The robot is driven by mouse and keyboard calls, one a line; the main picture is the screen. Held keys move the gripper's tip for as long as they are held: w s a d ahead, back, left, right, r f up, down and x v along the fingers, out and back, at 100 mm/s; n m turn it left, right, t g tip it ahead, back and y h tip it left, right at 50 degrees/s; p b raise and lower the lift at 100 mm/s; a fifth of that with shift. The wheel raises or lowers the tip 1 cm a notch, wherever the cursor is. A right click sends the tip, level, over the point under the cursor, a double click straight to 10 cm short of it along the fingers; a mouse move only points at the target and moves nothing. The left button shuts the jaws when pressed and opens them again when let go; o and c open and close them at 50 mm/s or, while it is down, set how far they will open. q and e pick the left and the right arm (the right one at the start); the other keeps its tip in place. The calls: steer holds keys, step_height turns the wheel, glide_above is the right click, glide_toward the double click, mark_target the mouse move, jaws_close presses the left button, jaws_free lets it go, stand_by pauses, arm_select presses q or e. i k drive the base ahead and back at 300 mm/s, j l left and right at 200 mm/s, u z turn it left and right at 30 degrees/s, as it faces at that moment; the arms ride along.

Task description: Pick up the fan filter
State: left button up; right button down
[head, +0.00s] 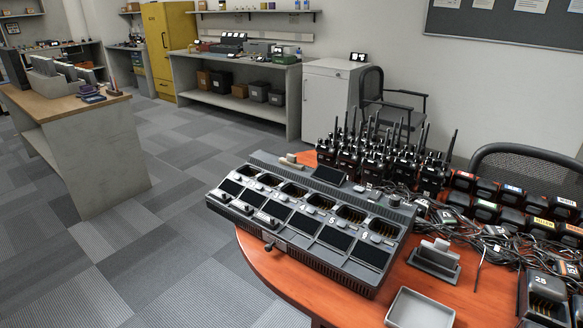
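I cannot pick out the fan filter with certainty in the head view. A large grey multi-bay charger (352,196) sits on the near orange-brown table (262,262), with its bays open and several dark panels along its front. A small dark knob-like part sticks out at its front edge. A pale upright piece (436,248) stands in a grey holder to the right of the charger. A shallow, empty light grey tray (420,309) lies at the table's near edge. Neither of my grippers is in view.
Several upright black radios (376,165) with antennas stand behind the charger. Batteries with coloured labels (512,200) and tangled black cables (490,238) crowd the right. A black chair (525,165) stands behind the table. The carpet floor (150,235) to the left is clear.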

mark_target(290, 162)
steer(key=j+z, duration=0.1)
steer(key=z, duration=0.25)
steer(key=i+j+z, duration=0.1)
steer(key=z, duration=0.2)
steer(key=i+j+z, duration=0.2)
steer(key=j, duration=0.25)
steer(key=j+z, duration=0.25)
steer(key=j, duration=0.2)
steer(key=j+z, duration=0.2)
steer(key=j, duration=1.6)
